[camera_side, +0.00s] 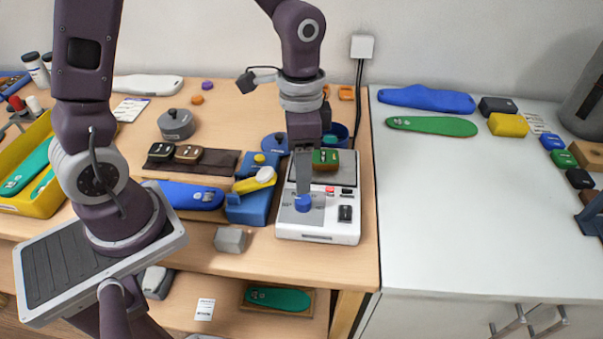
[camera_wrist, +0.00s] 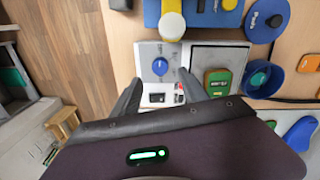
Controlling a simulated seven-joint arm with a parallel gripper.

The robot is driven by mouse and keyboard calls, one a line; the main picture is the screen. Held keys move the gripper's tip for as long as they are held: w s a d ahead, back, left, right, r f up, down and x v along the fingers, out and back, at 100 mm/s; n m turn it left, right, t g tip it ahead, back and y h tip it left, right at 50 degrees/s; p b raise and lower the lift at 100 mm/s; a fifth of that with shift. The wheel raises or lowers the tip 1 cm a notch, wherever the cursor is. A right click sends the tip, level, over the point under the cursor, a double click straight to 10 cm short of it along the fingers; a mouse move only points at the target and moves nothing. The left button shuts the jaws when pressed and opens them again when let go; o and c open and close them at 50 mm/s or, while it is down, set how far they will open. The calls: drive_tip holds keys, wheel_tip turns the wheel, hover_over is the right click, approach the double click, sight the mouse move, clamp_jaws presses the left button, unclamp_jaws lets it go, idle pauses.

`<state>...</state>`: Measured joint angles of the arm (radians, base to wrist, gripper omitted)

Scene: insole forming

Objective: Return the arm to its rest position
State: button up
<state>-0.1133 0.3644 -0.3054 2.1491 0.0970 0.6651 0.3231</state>
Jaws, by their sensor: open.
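My gripper (camera_side: 303,188) hangs pointing down over the white machine (camera_side: 318,238) in the side view. In the wrist view its two fingers (camera_wrist: 160,92) are spread with nothing between them. The machine has a blue knob (camera_side: 303,203), a red button, a black switch and a flat plate with a green and brown piece (camera_side: 325,158) on it. In the wrist view the knob (camera_wrist: 160,66) shows just beyond the fingertips. I cannot tell whether a finger touches the knob. My arm is bent over the wooden table.
A blue stand (camera_side: 250,208) with a yellow-and-white tool stands left of the machine, near a grey block (camera_side: 230,239). A blue pot (camera_side: 337,134) sits behind it. The white cabinet top (camera_side: 460,220) at right is clear in front. A wall socket's cable (camera_side: 359,95) hangs behind.

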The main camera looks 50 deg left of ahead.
drive_tip(key=shift+r, duration=0.1)
drive_tip(key=s+a+r+n+t, duration=0.2)
drive_tip(key=s+r+n+t, duration=0.1)
drive_tip(key=s+r, duration=0.4)
drive_tip(key=s+a+r+n+t, duration=0.3)
drive_tip(key=s+r, duration=0.4)
drive_tip(key=shift+r+n+y, duration=0.15)
drive_tip(key=shift+n+y, duration=0.15)
